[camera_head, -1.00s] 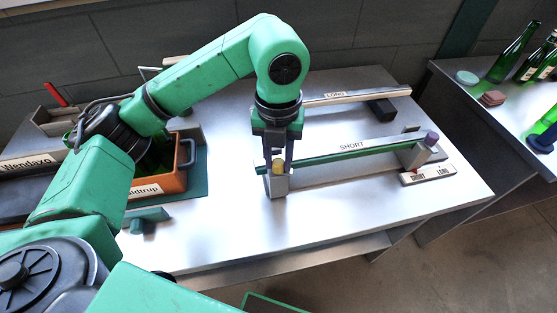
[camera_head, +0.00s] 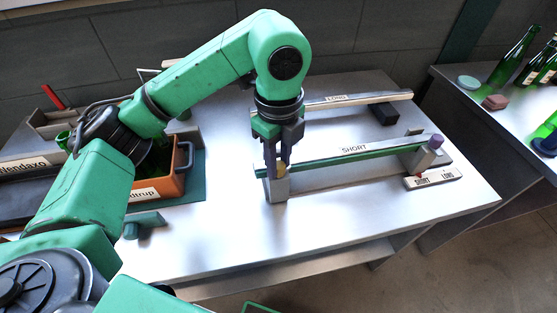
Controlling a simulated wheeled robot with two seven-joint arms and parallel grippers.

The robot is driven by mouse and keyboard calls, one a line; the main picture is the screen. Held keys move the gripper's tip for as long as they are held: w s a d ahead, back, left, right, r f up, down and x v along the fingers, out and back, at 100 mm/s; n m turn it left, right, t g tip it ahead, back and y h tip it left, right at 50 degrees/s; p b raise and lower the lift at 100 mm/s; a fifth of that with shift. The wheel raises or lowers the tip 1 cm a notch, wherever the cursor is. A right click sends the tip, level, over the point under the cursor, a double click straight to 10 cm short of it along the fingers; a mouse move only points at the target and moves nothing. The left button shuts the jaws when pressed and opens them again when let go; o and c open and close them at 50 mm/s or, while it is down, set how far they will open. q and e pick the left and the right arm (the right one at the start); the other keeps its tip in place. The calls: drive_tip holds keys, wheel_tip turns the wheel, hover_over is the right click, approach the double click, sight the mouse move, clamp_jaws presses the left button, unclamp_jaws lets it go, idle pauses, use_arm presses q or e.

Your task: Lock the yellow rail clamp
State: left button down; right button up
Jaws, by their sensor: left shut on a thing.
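The yellow rail clamp (camera_head: 281,170) is a small yellow knob on top of a grey block (camera_head: 277,189) at the left end of the green rail marked SHORT (camera_head: 345,155). My left gripper (camera_head: 277,168) points down over it, with its fingers closed on the yellow clamp and hiding part of it. I cannot tell from this view how far the clamp is turned. My right gripper is not in view.
A purple knob (camera_head: 436,140) tops the block at the rail's right end. A SHORT/LONG plate (camera_head: 432,179) lies beside it. The LONG rail (camera_head: 350,101) runs behind. An orange crate (camera_head: 172,184) stands left. The table front (camera_head: 330,235) is clear.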

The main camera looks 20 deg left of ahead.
sight(279, 164)
use_arm(q)
drive_tip(key=n, duration=0.4)
drive_tip(key=shift+w+r+n, duration=0.1)
drive_tip(key=shift+r+n, duration=0.05)
drive_tip(key=shift+n, duration=0.15)
drive_tip(key=n, duration=0.4)
drive_tip(key=shift+n, duration=0.4)
drive_tip(key=c, duration=0.6)
unclamp_jaws()
wheel_tip(279, 164, up, 14)
drive_tip(key=p, duration=0.2)
drive_tip(key=shift+r+p, duration=0.25)
drive_tip(key=shift+p, duration=0.15)
